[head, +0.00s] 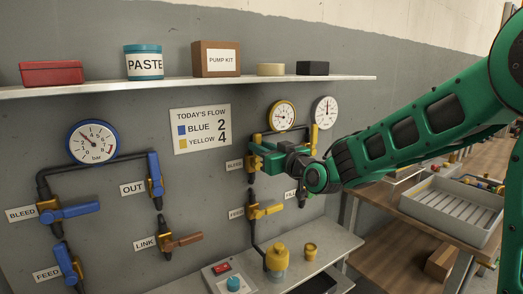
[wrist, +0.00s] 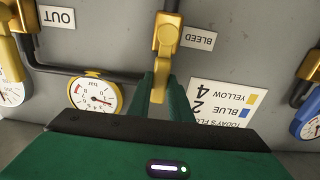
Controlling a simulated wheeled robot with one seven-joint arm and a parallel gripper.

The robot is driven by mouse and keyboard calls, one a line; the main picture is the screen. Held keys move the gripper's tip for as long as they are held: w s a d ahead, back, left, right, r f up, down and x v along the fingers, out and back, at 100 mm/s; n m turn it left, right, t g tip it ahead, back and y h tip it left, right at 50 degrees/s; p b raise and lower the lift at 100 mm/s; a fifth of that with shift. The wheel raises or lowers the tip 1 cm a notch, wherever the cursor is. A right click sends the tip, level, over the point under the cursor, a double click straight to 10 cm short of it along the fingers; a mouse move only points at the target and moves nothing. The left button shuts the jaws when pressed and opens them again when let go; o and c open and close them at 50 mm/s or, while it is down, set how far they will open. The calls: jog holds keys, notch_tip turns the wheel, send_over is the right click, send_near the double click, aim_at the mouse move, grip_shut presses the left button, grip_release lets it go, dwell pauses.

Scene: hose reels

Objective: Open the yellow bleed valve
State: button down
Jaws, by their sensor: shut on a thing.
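The yellow bleed valve (wrist: 167,36) is on the wall pipe beside a BLEED label in the wrist view, which is upside down. Its yellow handle (wrist: 158,88) lies between the two green fingers of my gripper (wrist: 163,84), which is shut on it. In the head view my gripper (head: 262,160) is at the valve, below the yellow-rimmed gauge (head: 282,115), and hides most of the handle. That gauge also shows in the wrist view (wrist: 95,94), its needle off to one side.
A blue bleed valve (head: 66,211) and a blue-rimmed gauge (head: 93,142) are at left. Below my gripper is a yellow feed valve (head: 262,211). A shelf (head: 190,84) runs above. A bench (head: 318,246) stands below, and a grey crate (head: 452,208) sits on a table at right.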

jog(key=shift+f, duration=0.45)
jog(key=c, duration=1.6)
grip_release()
jog(key=shift+r, duration=0.2)
jog(key=shift+s+d, duration=0.1)
jog(key=v, duration=1)
jog(key=shift+s+d, duration=0.15)
jog(key=shift+s, duration=0.05)
jog(key=shift+f, duration=0.1)
